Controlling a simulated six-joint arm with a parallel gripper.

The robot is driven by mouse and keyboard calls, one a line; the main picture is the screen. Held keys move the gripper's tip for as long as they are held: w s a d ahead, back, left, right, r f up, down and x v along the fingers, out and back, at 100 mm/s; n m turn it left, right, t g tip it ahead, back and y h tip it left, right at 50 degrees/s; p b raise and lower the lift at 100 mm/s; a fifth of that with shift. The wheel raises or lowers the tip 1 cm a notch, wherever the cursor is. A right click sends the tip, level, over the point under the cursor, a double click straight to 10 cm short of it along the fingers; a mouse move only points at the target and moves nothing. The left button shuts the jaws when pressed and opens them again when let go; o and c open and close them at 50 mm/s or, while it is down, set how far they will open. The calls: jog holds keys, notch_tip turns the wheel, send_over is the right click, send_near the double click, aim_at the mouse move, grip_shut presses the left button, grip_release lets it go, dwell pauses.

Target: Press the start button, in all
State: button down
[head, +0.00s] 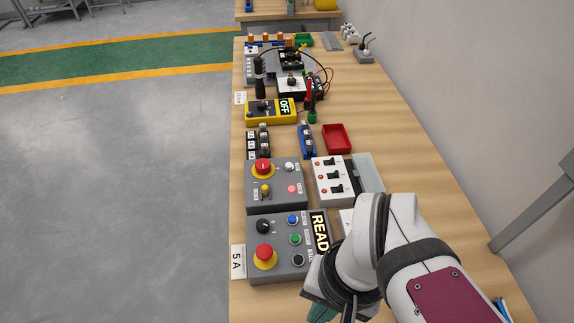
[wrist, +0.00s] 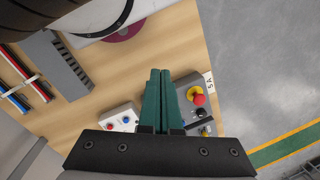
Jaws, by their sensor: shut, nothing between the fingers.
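The grey control box (head: 277,271) labelled 5 A stands on the bench in the head view. It has a lit READY display (head: 320,232), a blue button (head: 292,220), a green button (head: 295,239), a black button (head: 298,259), a black knob (head: 263,227) and a red mushroom button (head: 264,252). The small labels cannot be read, so I cannot tell which is start. My gripper (wrist: 160,73) is shut and empty, its green fingers partly covering the box (wrist: 190,84) in the wrist view. In the head view my arm hides most of the gripper.
Another grey box (head: 274,194) with a red mushroom button stands just behind. Beside it is a white switch panel (head: 332,182). A red tray (head: 336,138) and a yellow meter (head: 271,111) reading OFF are farther back. The wrist view shows a white box (wrist: 120,118) left of the fingers.

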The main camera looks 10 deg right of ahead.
jog(key=m+t+y, duration=0.4)
jog(key=m+y, duration=0.2)
jog(key=m, duration=1.9)
send_over(295, 238)
jog(key=s, duration=0.1)
notch_tip(295, 238, down, 5)
jog(key=shift+w+d+m+y, duration=0.25)
jog(key=shift+d+m+y, duration=0.05)
jog(key=shift+d+m, duration=0.35)
jog(key=shift+a, duration=0.1)
jog(key=shift+f, duration=4.4)
jog(key=shift+f, duration=0.4)
